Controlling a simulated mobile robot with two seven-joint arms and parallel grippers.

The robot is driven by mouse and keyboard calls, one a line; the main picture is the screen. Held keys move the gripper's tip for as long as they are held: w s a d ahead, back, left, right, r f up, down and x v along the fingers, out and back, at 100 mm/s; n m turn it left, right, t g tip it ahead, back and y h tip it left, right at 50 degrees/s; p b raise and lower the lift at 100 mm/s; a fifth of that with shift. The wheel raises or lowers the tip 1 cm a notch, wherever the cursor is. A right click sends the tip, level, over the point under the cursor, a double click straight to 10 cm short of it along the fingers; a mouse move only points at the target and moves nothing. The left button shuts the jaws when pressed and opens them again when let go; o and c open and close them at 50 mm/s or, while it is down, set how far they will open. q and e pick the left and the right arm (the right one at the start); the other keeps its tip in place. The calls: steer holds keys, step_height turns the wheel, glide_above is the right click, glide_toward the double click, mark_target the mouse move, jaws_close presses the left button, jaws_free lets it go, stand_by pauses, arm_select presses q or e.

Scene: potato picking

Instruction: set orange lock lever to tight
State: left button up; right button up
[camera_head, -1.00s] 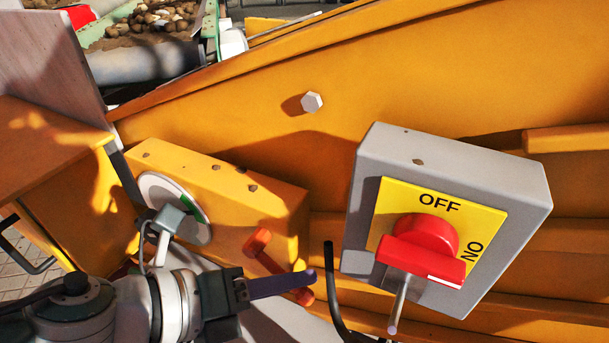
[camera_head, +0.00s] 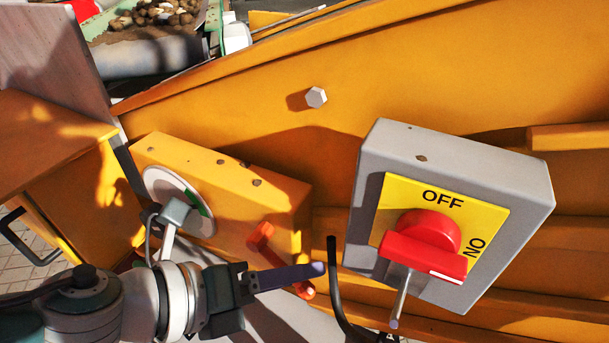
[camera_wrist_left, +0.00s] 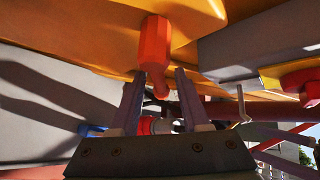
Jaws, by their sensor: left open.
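The orange lock lever (camera_head: 261,237) is on the yellow box with the round dial, left of the grey switch box. Its lower end shows just below my finger, and its middle is hidden behind it. My left gripper (camera_head: 318,270) is open, its dark purple finger pointing right across the lever. In the left wrist view the orange lever (camera_wrist_left: 154,45) hangs down with its narrow end between the two spread fingers of my left gripper (camera_wrist_left: 159,78). Contact with either finger is not clear. The dial (camera_head: 165,190) is partly hidden by my arm. I cannot make out my right gripper.
The grey switch box (camera_head: 455,165) with a red knob (camera_head: 425,240) stands close to the right of my left fingertip. A black curved bar (camera_head: 334,285) rises between them. The orange machine wall (camera_head: 430,80) lies behind, with a hex bolt (camera_head: 317,97).

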arm_select(q)
steer(key=shift+s+a+r, duration=0.2)
steer(key=shift+a+r, duration=0.05)
steer(key=shift+a, duration=0.05)
steer(key=p+v, duration=0.2)
steer(key=v, duration=0.7)
